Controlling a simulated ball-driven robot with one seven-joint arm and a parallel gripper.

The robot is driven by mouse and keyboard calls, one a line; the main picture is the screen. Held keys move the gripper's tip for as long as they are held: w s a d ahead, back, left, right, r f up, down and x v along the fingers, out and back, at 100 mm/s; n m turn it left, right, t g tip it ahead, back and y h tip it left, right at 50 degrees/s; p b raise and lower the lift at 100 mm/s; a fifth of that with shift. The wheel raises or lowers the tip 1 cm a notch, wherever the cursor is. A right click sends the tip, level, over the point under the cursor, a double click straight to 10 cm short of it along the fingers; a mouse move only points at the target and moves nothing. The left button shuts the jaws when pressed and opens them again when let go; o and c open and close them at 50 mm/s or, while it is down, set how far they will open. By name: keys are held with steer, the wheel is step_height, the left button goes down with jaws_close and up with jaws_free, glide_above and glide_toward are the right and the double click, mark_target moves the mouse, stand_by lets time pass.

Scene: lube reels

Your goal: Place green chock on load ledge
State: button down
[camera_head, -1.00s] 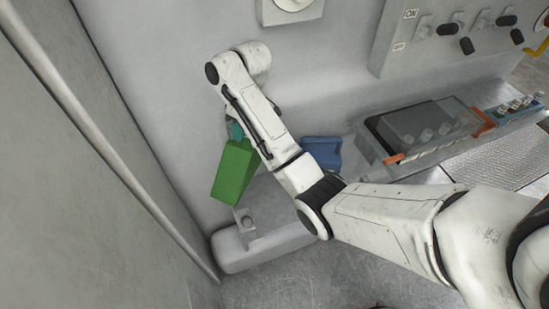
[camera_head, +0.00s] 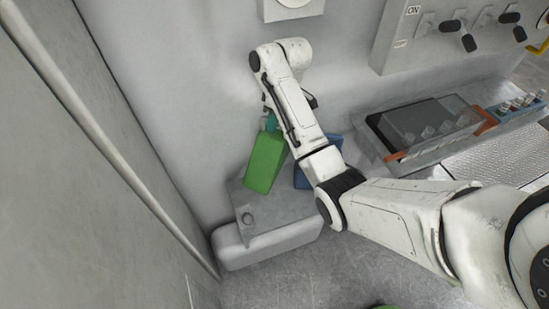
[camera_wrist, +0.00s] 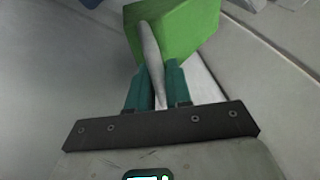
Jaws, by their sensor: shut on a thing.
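The green chock (camera_head: 265,162) hangs from my gripper (camera_head: 270,123), over or against the grey ledge (camera_head: 285,208) by the wall. I cannot tell whether its lower end touches the ledge. In the wrist view, the teal fingers of my gripper (camera_wrist: 156,88) are shut around a slim grey handle, with the green chock (camera_wrist: 190,28) beyond them. A blue chock (camera_head: 303,178) stands on the ledge just right of the green one, partly hidden by my arm.
A tall grey panel (camera_head: 95,170) closes off the left. A dark tray (camera_head: 425,125) and lever panel (camera_head: 460,35) are at right.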

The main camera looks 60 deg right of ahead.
mark_target(274, 145)
step_height(274, 145, down, 11)
steer(key=b, duration=0.6)
steer(key=shift+f+b, duration=0.4)
steer(key=shift+f, duration=2.3)
steer(key=c, duration=1.5)
jaws_free()
steer(key=shift+s+a+f, duration=0.1)
steer(key=shift+s+f, duration=0.05)
steer(key=shift+f, duration=0.05)
steer(key=o, duration=0.5)
steer(key=shift+r, duration=0.1)
steer(key=shift+c, duration=0.2)
steer(key=shift+r, duration=0.15)
